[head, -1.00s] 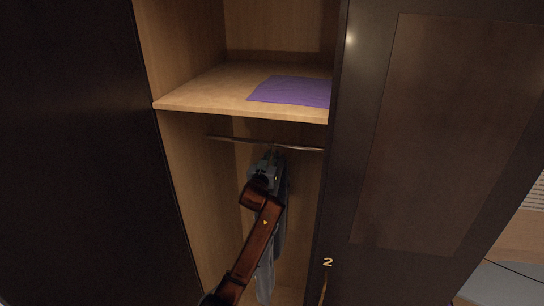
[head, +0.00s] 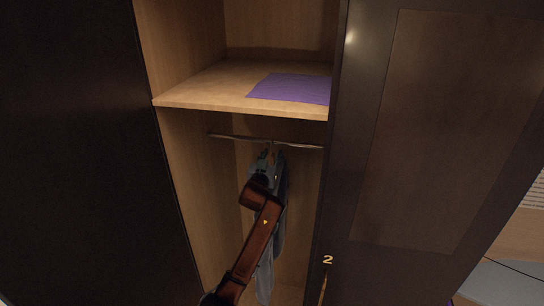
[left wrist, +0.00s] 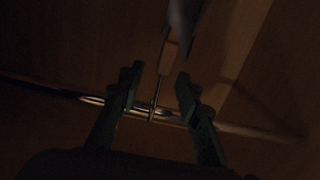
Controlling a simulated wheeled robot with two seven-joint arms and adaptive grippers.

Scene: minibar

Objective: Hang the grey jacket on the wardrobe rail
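The grey jacket (head: 279,238) hangs down inside the wardrobe, partly hidden behind my left arm. The wardrobe rail (head: 234,138) runs across just under the shelf. My left gripper (head: 268,155) is just below the middle of the rail. In the left wrist view its two fingers (left wrist: 158,88) stand apart, with a gap on both sides of the thin metal hanger hook (left wrist: 156,95). The hook meets the rail (left wrist: 245,130) between the fingers. A paler hanger part (left wrist: 169,54) and a grey shape show above it. The dark picture hides exactly how the hook sits. My right gripper is not in view.
The wooden shelf (head: 200,92) above the rail carries a flat purple cloth (head: 292,89). A dark panel (head: 75,150) bounds the opening on the left. A dark door marked 2 (head: 430,140) stands on the right. There is free room left of the jacket.

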